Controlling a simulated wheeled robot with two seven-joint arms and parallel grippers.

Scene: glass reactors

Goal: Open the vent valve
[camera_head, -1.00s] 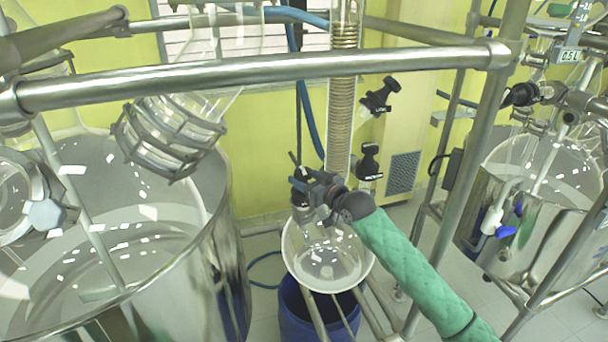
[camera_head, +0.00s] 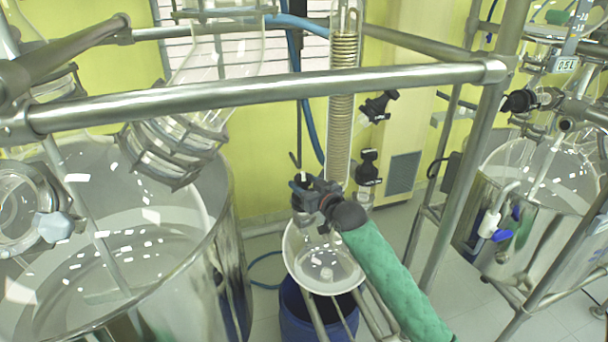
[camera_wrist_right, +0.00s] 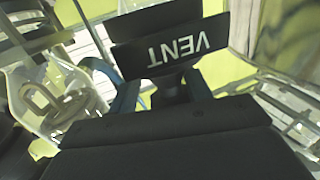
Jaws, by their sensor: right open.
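The vent valve's black handle (camera_wrist_right: 170,45), with VENT in white letters upside down, is close in front of my right gripper in the right wrist view. My right gripper (camera_head: 308,190), on the green-sleeved arm, is open beside the lower end of the glass coil column in the head view. Its dark jaws and the handle blend there, so I cannot tell whether they touch. Two black valve handles, an upper one (camera_head: 378,107) and a lower one (camera_head: 368,167), show right of the column. My left gripper is not in view.
The glass coil column (camera_head: 343,110) stands behind my right gripper. A round glass vessel (camera_head: 325,268) hangs below it, above a blue drum (camera_head: 300,315). A steel rail (camera_head: 250,92) crosses in front. Large steel-jacketed reactors stand left (camera_head: 190,275) and right (camera_head: 545,225).

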